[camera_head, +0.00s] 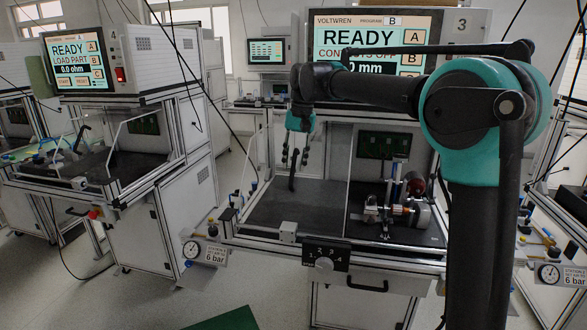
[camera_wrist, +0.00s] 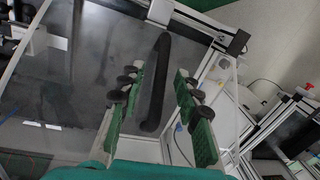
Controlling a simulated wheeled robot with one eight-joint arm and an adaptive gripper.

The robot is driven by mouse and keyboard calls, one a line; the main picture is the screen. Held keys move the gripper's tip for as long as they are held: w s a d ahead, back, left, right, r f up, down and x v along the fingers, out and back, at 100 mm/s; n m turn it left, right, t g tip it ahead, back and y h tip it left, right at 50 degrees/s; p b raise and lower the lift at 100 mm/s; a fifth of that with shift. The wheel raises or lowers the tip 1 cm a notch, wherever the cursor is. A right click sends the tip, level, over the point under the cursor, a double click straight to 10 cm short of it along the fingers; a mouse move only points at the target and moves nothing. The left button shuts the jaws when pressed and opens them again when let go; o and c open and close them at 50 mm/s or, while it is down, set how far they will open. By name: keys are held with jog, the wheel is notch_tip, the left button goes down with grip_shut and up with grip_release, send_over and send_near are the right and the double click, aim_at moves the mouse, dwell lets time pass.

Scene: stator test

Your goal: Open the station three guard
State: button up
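Station three, marked by its number plate (camera_head: 461,25), stands in the middle right of the head view. Its guard is a clear pane (camera_wrist: 72,85) with a pale frame, hard to make out in the head view. A black bar handle (camera_head: 292,182) stands upright above the dark work surface, and it also shows in the wrist view (camera_wrist: 153,85). My gripper (camera_head: 297,157) points down at the handle's upper part. In the wrist view, my gripper (camera_wrist: 160,98) is open, with the handle between its green-padded fingers, nearer the left one. I cannot tell whether either finger touches it.
A motor-like fixture (camera_head: 400,212) sits on the bench's right side. A black numbered selector (camera_head: 325,257) and a pressure gauge (camera_head: 192,250) are on the front. The screen (camera_head: 375,40) reads READY. Another station (camera_head: 75,65) stands at left, with floor between them.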

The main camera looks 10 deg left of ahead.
notch_tip(320, 180, up, 9)
jog(key=d, duration=0.1)
jog(key=shift+r, duration=0.15)
dwell(0.3)
